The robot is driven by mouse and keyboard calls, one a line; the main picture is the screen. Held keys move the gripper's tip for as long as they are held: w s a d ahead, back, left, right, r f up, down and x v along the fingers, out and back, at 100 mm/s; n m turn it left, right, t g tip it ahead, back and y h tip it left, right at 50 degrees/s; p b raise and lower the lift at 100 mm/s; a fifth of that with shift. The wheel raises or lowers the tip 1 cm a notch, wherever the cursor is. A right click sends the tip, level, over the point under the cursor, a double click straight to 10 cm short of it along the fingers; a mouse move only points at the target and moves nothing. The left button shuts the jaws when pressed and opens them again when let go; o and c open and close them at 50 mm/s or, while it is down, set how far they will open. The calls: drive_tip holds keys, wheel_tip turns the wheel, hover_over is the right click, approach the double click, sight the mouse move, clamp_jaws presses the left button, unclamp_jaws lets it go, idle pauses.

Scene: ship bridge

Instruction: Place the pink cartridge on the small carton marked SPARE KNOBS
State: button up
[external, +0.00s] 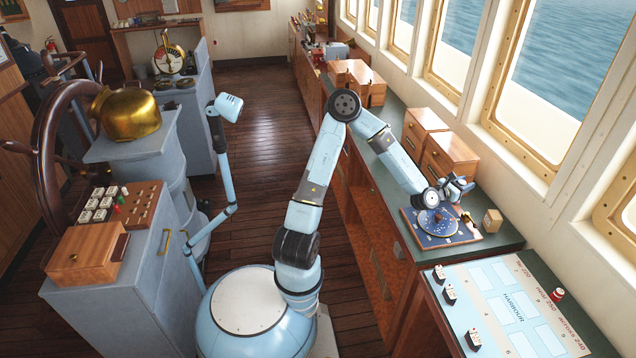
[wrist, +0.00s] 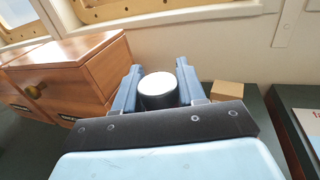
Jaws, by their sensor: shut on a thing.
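My gripper (external: 458,187) is shut on a dark cylinder with a pale round top (wrist: 158,90). The two blue fingers stand on either side of it in the wrist view. No pink shows on the held cylinder, so I cannot tell whether it is the pink cartridge. A small tan carton (external: 492,220) stands on the green counter, just right of the blue chart board. The carton also shows in the wrist view (wrist: 231,90), right of the fingers and apart from them. Its marking is not readable. My gripper is above the counter, left of and behind the carton.
The blue chart board (external: 436,240) with a round dial lies below my wrist. Wooden drawer boxes (external: 450,160) stand behind it, left in the wrist view. A chart panel (external: 505,300) in front carries several white blocks and a small red cylinder (external: 557,294). Window wall lies beyond.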

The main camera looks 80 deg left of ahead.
drive_tip(key=d+r+n+g+y, duration=0.1)
drive_tip(key=d+r+n+y, duration=0.2)
drive_tip(key=r, duration=0.5)
drive_tip(key=d+r+n+g+y, duration=0.1)
drive_tip(key=d+r+g+y, duration=0.15)
drive_tip(key=d+r, duration=0.4)
drive_tip(key=shift+t, duration=0.35)
drive_tip(key=shift+w+a+f, duration=0.3)
drive_tip(key=shift+w+f, duration=2.1)
drive_tip(key=shift+f, duration=0.25)
drive_tip(key=shift+w+a+f, duration=0.25)
drive_tip(key=shift+w+f, duration=2.2)
drive_tip(key=shift+f, duration=0.2)
drive_tip(key=shift+w+a+f, duration=0.3)
drive_tip(key=shift+w+f, duration=2.1)
drive_tip(key=shift+f, duration=0.25)
drive_tip(key=o, duration=1.1)
